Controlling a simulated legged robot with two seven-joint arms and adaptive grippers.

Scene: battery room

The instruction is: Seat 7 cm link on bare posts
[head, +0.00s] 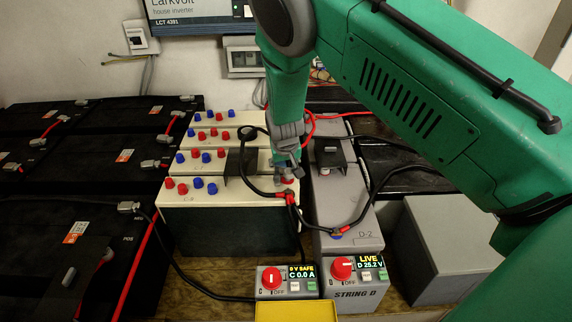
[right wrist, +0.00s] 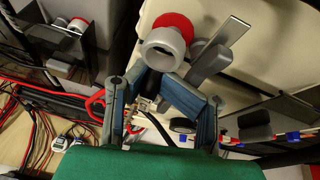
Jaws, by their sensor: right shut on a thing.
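My right gripper (head: 289,170) reaches down over the right end of the front cream battery (head: 228,228). It is beside a red-topped post (head: 288,181). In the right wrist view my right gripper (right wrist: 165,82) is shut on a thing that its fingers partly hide. A thin grey metal strip (right wrist: 232,36) runs slantwise past the fingertips and looks like the link. A grey post with a red collar (right wrist: 168,38) stands close beside the strip. I cannot tell whether the strip touches it. My left gripper is out of view.
Black cables cross the batteries near the gripper. Two control boxes with red knobs, one reading 0 V SAFE (head: 286,282) and one reading LIVE (head: 352,276), stand in front. Dark batteries (head: 78,245) fill the left. A grey box (head: 449,250) is at right.

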